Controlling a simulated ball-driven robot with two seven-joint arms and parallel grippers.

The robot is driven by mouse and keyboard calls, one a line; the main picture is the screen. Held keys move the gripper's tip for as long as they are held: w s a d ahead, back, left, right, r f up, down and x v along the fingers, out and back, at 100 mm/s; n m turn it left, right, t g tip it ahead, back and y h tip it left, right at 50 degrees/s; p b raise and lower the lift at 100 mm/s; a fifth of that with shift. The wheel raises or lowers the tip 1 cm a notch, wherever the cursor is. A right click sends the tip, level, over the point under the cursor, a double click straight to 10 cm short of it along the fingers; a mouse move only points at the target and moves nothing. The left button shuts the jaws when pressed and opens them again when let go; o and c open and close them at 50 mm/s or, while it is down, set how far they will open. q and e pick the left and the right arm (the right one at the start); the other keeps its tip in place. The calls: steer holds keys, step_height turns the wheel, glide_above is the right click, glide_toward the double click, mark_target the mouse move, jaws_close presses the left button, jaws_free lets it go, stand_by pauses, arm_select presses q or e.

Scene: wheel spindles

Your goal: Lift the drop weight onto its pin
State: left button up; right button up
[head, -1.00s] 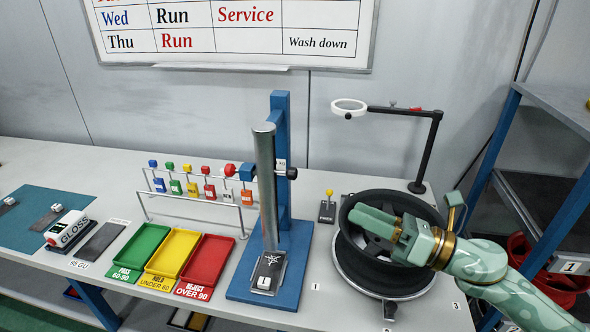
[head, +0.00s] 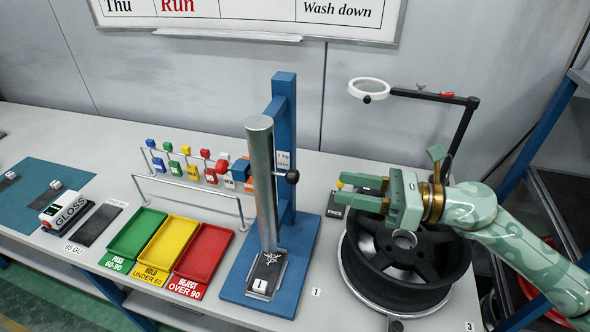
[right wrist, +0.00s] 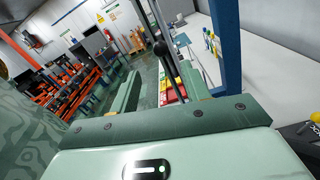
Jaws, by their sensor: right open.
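The drop tester stands mid-table: an upright grey tube (head: 261,185) in front of a blue column (head: 284,130) on a blue base. A black ball knob (head: 292,176) sticks out on the tube's right side. A red ball (head: 222,166) and blue block are at its left. The weight inside the tube is hidden; I cannot tell which knob belongs to it. My right gripper (head: 348,192) is open and empty, right of the tube, fingers pointing left towards it. In the right wrist view the black knob (right wrist: 160,48) shows beyond and between the fingers. My left gripper is out of view.
A black wheel (head: 405,270) sits below my right gripper. A ring lamp on a black arm (head: 460,130) stands behind. A small black "FREE" sign (head: 335,210) is near the fingers. Green, yellow and red trays (head: 205,253) and a rack of coloured pieces lie left of the tester.

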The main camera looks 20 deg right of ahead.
mark_target(294, 177)
steer(key=p+x, duration=0.3)
steer(key=x, duration=0.7)
steer(key=shift+w+r, duration=0.1)
steer(key=shift+w, duration=0.05)
steer(key=shift+w+a, duration=0.15)
steer(key=shift+a, duration=0.05)
